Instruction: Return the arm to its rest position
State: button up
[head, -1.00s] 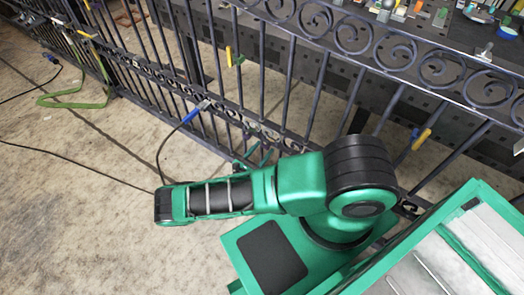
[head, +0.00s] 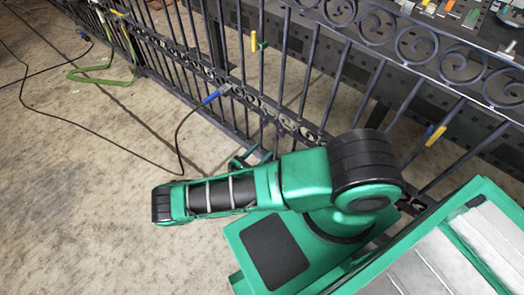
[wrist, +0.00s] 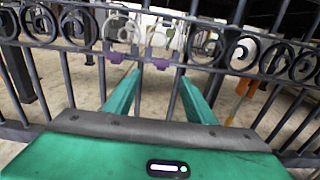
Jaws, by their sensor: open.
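My green arm is folded low over my base in the head view, with its forearm pointing left. My gripper (head: 250,157) is partly hidden behind the forearm, close to the gate's lower part. In the wrist view the two green fingers of my gripper (wrist: 159,77) stand apart with nothing between them. They point at the dark iron gate (wrist: 70,75), whose bars and scroll band cross the view just ahead. I cannot tell whether the fingertips touch the bars.
The scroll gate (head: 345,60) runs diagonally beside me. A blue-handled clip (head: 213,97), a yellow clip (head: 254,42) and a blue-yellow clip (head: 434,134) hang on it. A black cable (head: 95,130) and a green strap (head: 100,80) lie left. The floor at lower left is clear.

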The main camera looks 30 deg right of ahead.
jog(key=shift+d, duration=0.1)
jog(key=s+d+r+m+g+y, duration=0.15)
jog(key=r+m+g+y, duration=0.35)
jog(key=r, duration=0.6)
jog(key=d+r+m+g+y, duration=0.2)
jog(key=r+m, duration=0.5)
jog(key=r, duration=0.4)
jog(key=s+d+r+m+g+y, duration=0.15)
jog(key=r+m+g+y, duration=0.35)
jog(key=r, duration=0.7)
jog(key=s+d+r+m+t+y, duration=0.2)
jog(key=s+d+r+m+y, duration=0.15)
jog(key=s+r+m, duration=0.6)
jog(key=s+a+r+m+t+y, duration=0.1)
jog(key=s+r+t, duration=0.1)
jog(key=s+r, duration=0.3)
jog(key=s+a+r+m+t, duration=0.1)
jog(key=s+r, duration=0.4)
jog(key=s, duration=0.4)
jog(key=shift+s+r+t+y, duration=0.25)
jog(key=shift+s+t+y, duration=0.1)
jog(key=shift+s+t, duration=0.05)
